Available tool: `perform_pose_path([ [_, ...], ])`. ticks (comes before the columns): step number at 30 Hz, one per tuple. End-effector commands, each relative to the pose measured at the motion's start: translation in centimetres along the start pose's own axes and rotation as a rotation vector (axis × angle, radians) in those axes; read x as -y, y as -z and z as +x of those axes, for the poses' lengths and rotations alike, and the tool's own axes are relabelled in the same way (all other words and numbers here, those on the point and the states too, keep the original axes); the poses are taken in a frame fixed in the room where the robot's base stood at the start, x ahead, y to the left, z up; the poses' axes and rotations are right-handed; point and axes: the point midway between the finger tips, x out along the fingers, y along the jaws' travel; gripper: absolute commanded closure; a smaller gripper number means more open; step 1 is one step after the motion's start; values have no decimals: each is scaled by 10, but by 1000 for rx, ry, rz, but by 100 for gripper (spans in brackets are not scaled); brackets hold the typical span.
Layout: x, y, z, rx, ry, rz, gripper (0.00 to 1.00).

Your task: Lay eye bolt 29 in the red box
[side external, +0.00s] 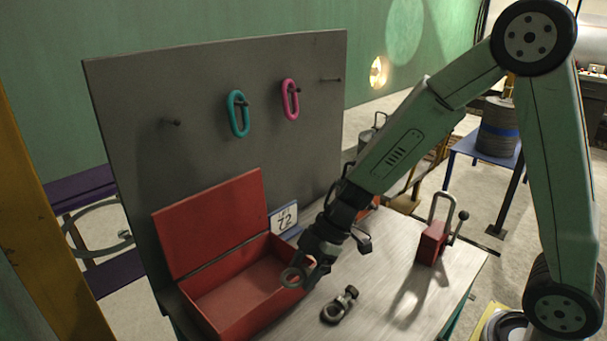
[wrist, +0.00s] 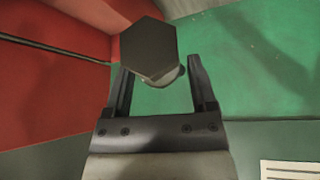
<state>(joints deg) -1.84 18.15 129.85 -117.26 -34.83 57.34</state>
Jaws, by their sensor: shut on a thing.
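My gripper (side external: 310,270) is shut on a dark eye bolt (side external: 291,277), whose ring hangs out at the left of the jaws. In the wrist view a dark hexagonal end (wrist: 148,50) shows between the two fingers of my gripper (wrist: 160,85). No number on the bolt can be read. The red box (side external: 208,300) stands open on the table, its lid raised against the grey board. The ring overlaps the box's right wall in the side view; I cannot tell its height above the rim. The visible box floor looks empty.
Another dark metal fitting with a ring (side external: 338,305) lies on the table (side external: 400,300) right of the box. A red block with a metal loop (side external: 433,243) stands further right. A number plate (side external: 284,219) stands behind the box. Teal (side external: 238,114) and pink (side external: 289,99) links hang on the board (side external: 200,100).

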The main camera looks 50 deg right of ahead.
Motion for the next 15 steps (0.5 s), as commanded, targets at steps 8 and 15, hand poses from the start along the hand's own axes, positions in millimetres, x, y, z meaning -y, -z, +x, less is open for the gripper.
perform_pose_path([
  [8,-8,15,21,-20,-15,48,95],
  [15,-10,16,23,-21,-17,51,95],
])
